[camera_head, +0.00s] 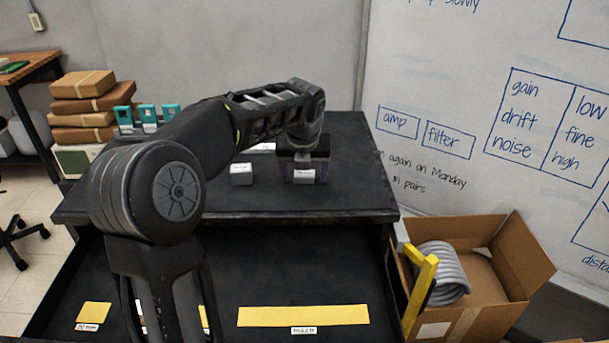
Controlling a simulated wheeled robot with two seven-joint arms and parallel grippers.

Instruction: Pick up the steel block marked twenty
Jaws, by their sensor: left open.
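My left gripper (305,163) points down over the back right part of the black bench top, its jaws open. A small block with a white label (304,175) shows at the jaws, in a dark, purplish patch. I cannot tell whether the fingers touch it. A second small grey block (241,175) with a pale label stands apart to the left. The print on both labels is too small to read, so I cannot tell which is marked twenty. My right gripper is not in view.
The black bench top (350,195) has free room at its front. A cardboard box (480,275) with a grey coil (443,273) stands right. My arm hides much of the left.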

